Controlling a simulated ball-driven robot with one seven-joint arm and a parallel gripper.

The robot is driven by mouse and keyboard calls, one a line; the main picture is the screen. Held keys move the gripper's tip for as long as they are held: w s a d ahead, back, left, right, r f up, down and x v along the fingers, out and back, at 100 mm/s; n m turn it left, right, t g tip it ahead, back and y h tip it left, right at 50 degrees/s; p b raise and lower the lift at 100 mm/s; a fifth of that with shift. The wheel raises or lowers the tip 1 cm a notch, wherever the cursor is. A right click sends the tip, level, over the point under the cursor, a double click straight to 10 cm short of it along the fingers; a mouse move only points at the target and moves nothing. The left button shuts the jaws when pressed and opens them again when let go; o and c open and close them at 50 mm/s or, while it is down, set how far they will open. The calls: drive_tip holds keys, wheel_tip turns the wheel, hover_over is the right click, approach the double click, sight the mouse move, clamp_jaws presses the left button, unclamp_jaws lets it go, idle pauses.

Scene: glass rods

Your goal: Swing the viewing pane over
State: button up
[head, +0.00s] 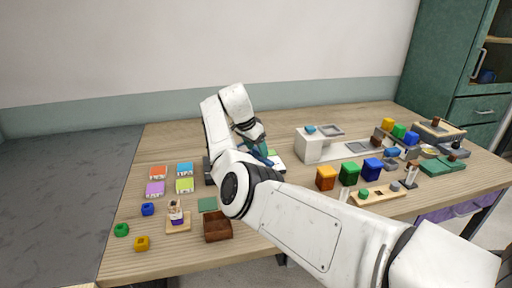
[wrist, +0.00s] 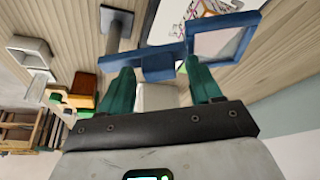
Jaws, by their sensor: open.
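The viewing pane (wrist: 222,42) is a clear sheet in a blue frame, seen at the upper right of the wrist view. A blue bar (wrist: 150,62) runs left from its frame, across the tips of my gripper (wrist: 158,70). My green fingers are apart, with the bar at or just beyond their tips; I cannot tell whether they touch it. A white card with coloured lines (wrist: 185,12) lies beyond the pane. In the head view my gripper (head: 254,146) is over the back middle of the table, and my arm hides most of the pane there.
Coloured cards (head: 184,186) and small blocks lie at the left of the table (head: 130,200). A brown box (head: 217,228) is near the front. A white machine (head: 310,147) and several coloured cubes (head: 349,174) stand to the right. A grey post (wrist: 118,25) rises left of the bar.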

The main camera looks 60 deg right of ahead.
drive_tip(key=v, duration=1)
drive_tip(key=shift+a+r+b, duration=0.15)
drive_tip(key=shift+r+b, duration=0.2)
drive_tip(key=shift+w, duration=0.1)
